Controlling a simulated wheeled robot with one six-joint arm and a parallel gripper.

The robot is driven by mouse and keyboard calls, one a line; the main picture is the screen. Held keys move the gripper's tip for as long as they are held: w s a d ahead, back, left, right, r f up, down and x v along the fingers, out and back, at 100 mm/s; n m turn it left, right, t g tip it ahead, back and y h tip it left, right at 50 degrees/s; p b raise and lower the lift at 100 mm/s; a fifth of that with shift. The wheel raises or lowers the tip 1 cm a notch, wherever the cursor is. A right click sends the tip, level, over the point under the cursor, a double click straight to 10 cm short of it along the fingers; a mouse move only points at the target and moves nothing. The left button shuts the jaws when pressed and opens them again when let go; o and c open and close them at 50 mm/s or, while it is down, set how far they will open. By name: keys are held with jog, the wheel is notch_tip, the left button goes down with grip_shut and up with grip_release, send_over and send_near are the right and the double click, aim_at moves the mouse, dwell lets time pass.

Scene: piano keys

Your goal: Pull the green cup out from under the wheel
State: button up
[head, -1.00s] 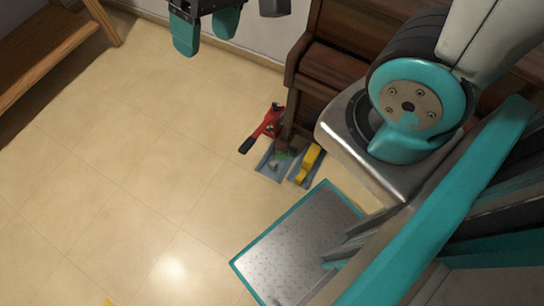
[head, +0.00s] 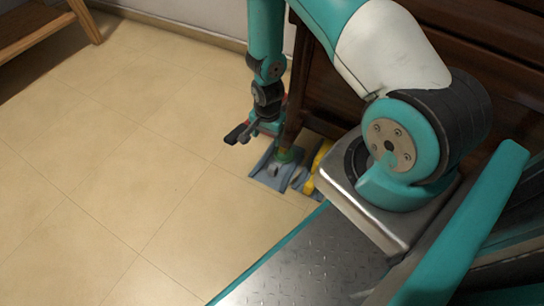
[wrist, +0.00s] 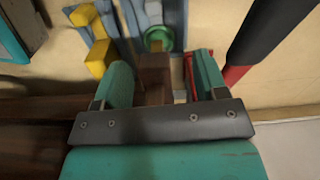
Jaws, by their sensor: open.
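The green cup (wrist: 158,39) shows in the wrist view as a round green ring at the foot of the brown piano leg (wrist: 154,78). In the head view it is a small green patch (head: 284,155) under the leg (head: 291,128). I cannot make out the wheel itself. My gripper (wrist: 163,64) is open, with one teal finger on each side of the leg in the wrist view and the cup beyond the fingertips. In the head view my gripper (head: 266,127) is beside the leg, above the floor. I see no contact with the cup.
A red jack (wrist: 234,76) with a black handle (head: 238,133) is close beside my gripper. Blue-grey plates (head: 264,172) and a yellow piece (head: 321,156) lie by the leg. The piano body (head: 450,40) stands behind. The tiled floor (head: 130,150) at left is clear.

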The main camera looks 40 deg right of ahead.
aim_at(272, 169)
jog(key=shift+m, duration=0.3)
jog(key=f, duration=0.2)
jog(key=s+d+f, duration=0.1)
jog(key=f, duration=0.1)
jog(key=shift+b, duration=0.3)
notch_tip(272, 169, down, 17)
jog(key=b, duration=1)
jog(key=shift+f, duration=0.15)
jog(key=c, duration=1.1)
jog(key=shift+o, duration=0.2)
jog(key=shift+a, duration=0.15)
